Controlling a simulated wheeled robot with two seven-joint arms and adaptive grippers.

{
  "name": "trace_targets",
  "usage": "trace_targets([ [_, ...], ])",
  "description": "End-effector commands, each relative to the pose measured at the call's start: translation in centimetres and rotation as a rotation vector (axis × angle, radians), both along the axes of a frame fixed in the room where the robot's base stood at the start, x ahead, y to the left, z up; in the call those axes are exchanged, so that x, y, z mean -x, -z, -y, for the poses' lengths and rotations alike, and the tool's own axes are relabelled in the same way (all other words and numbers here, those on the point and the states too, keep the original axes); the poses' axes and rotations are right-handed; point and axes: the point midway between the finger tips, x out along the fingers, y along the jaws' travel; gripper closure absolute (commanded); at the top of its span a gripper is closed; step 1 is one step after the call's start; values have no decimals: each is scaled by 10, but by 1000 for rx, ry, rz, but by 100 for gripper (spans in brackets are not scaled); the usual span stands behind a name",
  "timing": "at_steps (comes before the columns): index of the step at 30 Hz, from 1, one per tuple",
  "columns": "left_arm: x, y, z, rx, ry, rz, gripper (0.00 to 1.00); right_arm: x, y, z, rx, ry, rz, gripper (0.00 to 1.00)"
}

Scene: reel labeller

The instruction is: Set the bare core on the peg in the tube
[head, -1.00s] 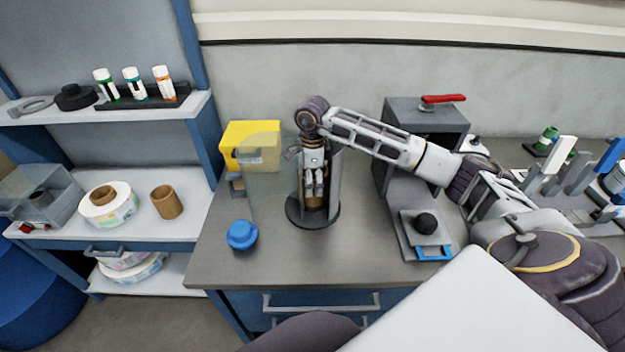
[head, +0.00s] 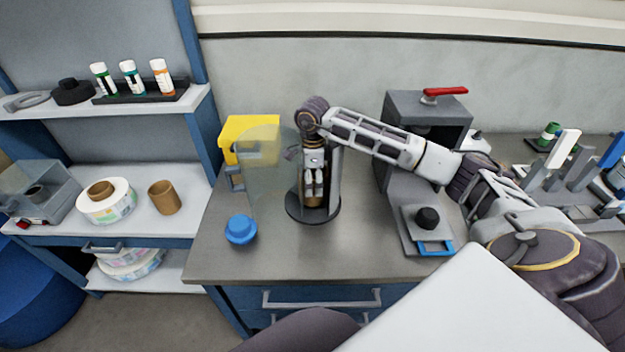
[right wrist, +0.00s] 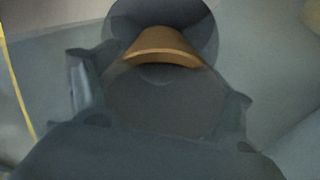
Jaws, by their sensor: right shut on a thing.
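My right gripper (head: 313,184) points straight down inside the tube (head: 335,172), which stands on a round dark base (head: 324,216). It is shut on a brown bare core (head: 313,201), low over the base. The core also shows in the right wrist view (right wrist: 163,43), with a dark disc behind it. The peg is hidden, and I cannot tell whether the core is around it or touches the base. A curved clear cover (head: 262,175) stands out on the tube's left side. My left gripper is not in view.
A grey press (head: 428,125) with a red lever stands right. The left shelf holds another brown core (head: 164,198) and a label reel (head: 106,207). The bench front is clear.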

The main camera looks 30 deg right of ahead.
Motion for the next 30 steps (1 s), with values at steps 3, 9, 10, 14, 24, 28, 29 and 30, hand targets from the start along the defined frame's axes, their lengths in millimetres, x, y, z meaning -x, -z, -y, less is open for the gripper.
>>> trace_targets([
  [3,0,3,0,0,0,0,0,0,4,0,0,0,0,49],
  [9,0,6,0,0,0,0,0,0,9,0,0,0,0,49],
  [10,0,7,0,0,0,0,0,0,9,0,0,0,0,49],
  [14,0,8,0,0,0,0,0,0,11,0,0,0,0,49],
  [24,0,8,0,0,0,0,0,0,11,0,0,0,0,13],
  [28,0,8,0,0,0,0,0,0,11,0,0,0,0,0],
  [29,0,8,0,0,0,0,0,0,11,0,0,0,0,0],
  [30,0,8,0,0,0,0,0,0,11,0,0,0,0,0],
])
